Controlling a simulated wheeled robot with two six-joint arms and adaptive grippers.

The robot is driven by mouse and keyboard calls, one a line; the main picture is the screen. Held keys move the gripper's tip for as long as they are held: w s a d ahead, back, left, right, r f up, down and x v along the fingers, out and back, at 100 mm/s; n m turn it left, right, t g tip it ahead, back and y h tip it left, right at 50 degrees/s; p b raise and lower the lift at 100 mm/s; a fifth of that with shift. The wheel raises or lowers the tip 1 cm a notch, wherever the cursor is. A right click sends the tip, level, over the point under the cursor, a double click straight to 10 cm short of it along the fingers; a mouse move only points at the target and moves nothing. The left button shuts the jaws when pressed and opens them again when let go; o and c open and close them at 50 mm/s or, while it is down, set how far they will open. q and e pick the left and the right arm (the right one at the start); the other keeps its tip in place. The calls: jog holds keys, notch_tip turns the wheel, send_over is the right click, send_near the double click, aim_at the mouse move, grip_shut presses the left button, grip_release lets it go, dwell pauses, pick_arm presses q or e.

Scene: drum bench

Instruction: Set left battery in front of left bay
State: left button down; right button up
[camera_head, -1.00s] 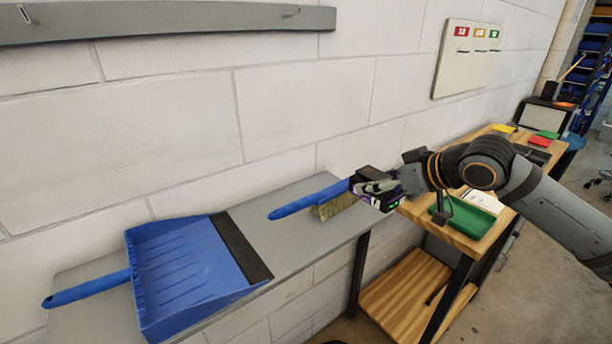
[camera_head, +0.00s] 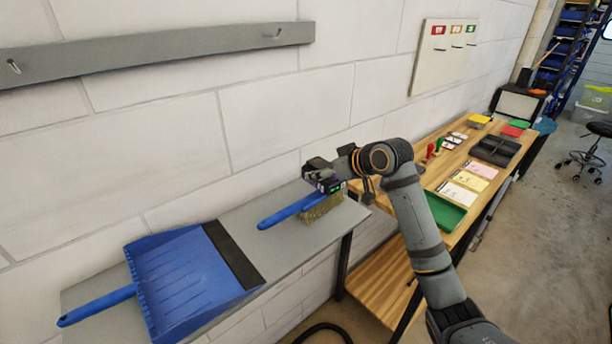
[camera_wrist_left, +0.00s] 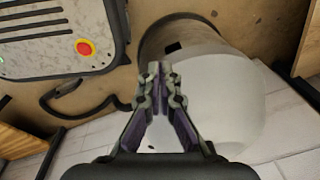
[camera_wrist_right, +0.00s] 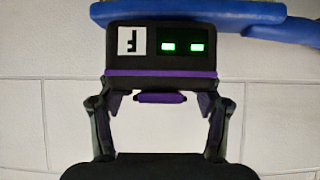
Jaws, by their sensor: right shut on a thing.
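My right gripper (camera_head: 326,175) is shut on a dark battery (camera_head: 328,187) with green lights, above the grey wall shelf in the head view. In the right wrist view, the battery (camera_wrist_right: 160,62) is a black box with a purple stripe, a white label and two green lights. The right fingers grip it from both sides. In the head view it overlaps the blue brush handle; I cannot tell whether they touch. My left gripper (camera_wrist_left: 159,75) is shut and empty in the left wrist view, away from the shelf. No bay can be made out.
A blue dustpan (camera_head: 185,275) and a bristle brush (camera_head: 322,208) lie on the grey shelf (camera_head: 285,250). A wooden workbench (camera_head: 425,180) beyond holds a green tray (camera_head: 443,212), cards and a black organizer (camera_head: 494,150). Open floor lies at the right.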

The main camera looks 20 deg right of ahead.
jog(key=w+a, duration=0.1)
jog(key=w, duration=0.1)
jog(key=w+a+f+p, duration=0.1)
jog(key=w, duration=0.1)
jog(key=w+a+f+p, duration=0.1)
jog(key=w, duration=0.1)
jog(key=shift+w+f, duration=0.1)
jog(key=shift+w, duration=0.1)
jog(key=shift+d+f+p, duration=0.15)
jog(key=shift+f+p, duration=0.15)
jog(key=shift+f, duration=0.2)
notch_tip(320, 180, down, 3)
jog(key=shift+w+f+p, duration=0.1)
jog(key=shift+p, duration=0.8)
jog(key=shift+f, duration=0.2)
jog(key=shift+f, duration=0.1)
jog(key=o, duration=1.7)
jog(key=shift+f, duration=0.1)
